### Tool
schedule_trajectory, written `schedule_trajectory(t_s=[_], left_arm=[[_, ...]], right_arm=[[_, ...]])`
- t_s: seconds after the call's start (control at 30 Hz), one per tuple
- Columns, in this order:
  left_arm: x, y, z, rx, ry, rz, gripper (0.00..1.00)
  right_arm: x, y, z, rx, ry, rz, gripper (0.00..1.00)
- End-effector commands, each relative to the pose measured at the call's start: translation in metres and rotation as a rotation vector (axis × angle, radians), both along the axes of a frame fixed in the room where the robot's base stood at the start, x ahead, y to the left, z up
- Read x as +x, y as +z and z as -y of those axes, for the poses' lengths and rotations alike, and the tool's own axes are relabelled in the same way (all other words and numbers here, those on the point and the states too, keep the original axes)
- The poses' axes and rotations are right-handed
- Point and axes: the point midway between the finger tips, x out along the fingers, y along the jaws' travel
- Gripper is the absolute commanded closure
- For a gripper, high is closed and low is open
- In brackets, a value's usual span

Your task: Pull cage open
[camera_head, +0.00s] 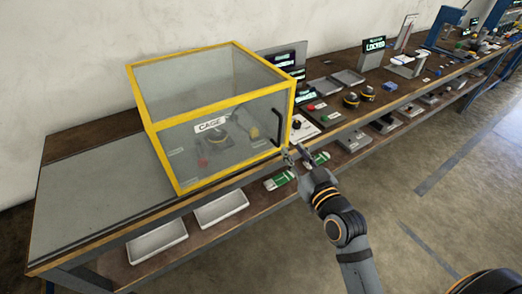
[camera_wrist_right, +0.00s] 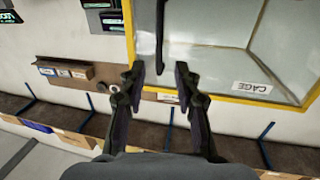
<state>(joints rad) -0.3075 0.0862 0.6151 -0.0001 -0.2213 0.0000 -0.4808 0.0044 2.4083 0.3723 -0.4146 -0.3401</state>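The cage (camera_head: 172,149) is a clear-walled box with a yellow frame, standing on the workbench at left-centre, its front door closed. A black bar handle (camera_head: 282,126) is on the right side of its front face. My right gripper (camera_head: 295,154) is at the cage's front right lower corner, just below the handle. In the right wrist view the gripper (camera_wrist_right: 159,80) is open and empty, with the handle (camera_wrist_right: 160,35) ahead between the fingers, apart from them. The cage's yellow frame (camera_wrist_right: 222,96) and label also show there. My left gripper is not in view.
Inside the cage are a red object and a yellow-black device (camera_head: 252,133). White trays (camera_head: 157,243) lie on the lower shelf. A LOCKED sign (camera_head: 375,44) and several small parts stand on the bench to the right. The floor in front is clear.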

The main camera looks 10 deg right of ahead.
Motion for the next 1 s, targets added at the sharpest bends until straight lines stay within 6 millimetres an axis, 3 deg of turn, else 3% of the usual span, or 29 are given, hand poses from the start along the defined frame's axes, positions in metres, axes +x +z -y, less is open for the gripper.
schedule_trajectory(t_s=[0.1,0.27,0.7,1.0], left_arm=[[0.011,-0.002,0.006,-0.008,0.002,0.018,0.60],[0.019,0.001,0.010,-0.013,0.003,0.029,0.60],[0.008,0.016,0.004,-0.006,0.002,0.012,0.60],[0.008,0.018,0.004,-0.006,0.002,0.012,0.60]], right_arm=[[-0.004,0.016,-0.001,0.000,0.004,0.033,0.68],[0.002,0.019,-0.002,0.001,0.002,0.036,0.68],[0.084,0.019,-0.015,0.001,0.004,0.034,0.68],[0.100,0.017,-0.017,0.000,0.003,0.033,0.68]])
